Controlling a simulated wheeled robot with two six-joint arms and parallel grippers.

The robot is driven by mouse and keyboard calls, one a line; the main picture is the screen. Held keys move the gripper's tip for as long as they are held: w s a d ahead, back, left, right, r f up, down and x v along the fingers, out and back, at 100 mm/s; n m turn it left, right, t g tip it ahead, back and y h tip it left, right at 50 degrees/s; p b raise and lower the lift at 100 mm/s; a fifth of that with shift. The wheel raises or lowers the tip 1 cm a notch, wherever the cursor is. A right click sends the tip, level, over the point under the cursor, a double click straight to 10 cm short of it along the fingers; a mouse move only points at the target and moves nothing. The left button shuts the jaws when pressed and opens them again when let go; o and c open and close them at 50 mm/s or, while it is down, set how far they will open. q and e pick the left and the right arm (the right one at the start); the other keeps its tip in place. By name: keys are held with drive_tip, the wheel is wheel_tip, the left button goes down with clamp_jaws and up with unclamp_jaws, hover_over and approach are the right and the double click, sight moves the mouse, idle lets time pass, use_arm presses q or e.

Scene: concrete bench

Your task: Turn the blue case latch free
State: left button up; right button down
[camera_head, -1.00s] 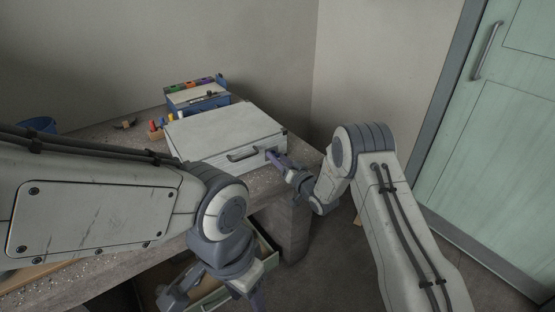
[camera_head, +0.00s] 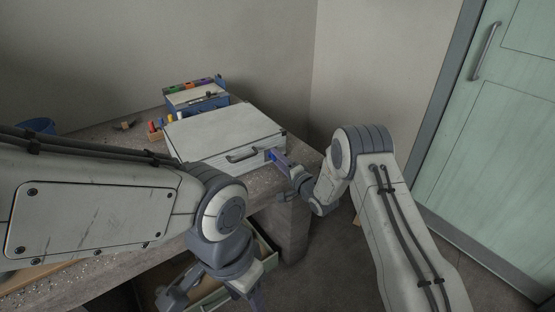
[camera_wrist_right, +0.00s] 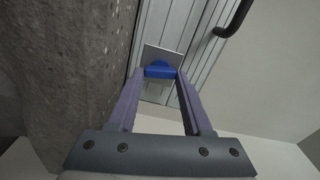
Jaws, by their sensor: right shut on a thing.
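The light grey case (camera_head: 222,128) lies on the bench with its dark handle (camera_head: 242,155) on the front face. The blue latch (camera_head: 269,155) is on the same face, right of the handle. In the right wrist view the blue latch (camera_wrist_right: 160,71) sits on a grey plate (camera_wrist_right: 160,55), crosswise between my fingertips. My right gripper (camera_head: 276,155) is shut on the latch; its purple fingers touch the latch's two ends in the wrist view (camera_wrist_right: 160,73). My left gripper (camera_head: 215,299) hangs low in front of the bench, away from the case, its fingertips cut off by the frame.
A blue organiser (camera_head: 197,96) with coloured compartments stands behind the case. A small block with coloured pegs (camera_head: 157,130) is left of it, and a blue container (camera_head: 38,126) is at far left. An open drawer (camera_head: 262,252) is below the bench. A green door (camera_head: 500,150) is at right.

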drive_tip(key=shift+d+f+m, duration=0.1)
drive_tip(key=shift+f+m, duration=0.05)
drive_tip(key=shift+m, duration=0.95)
drive_tip(key=shift+c, duration=1.6)
unclamp_jaws()
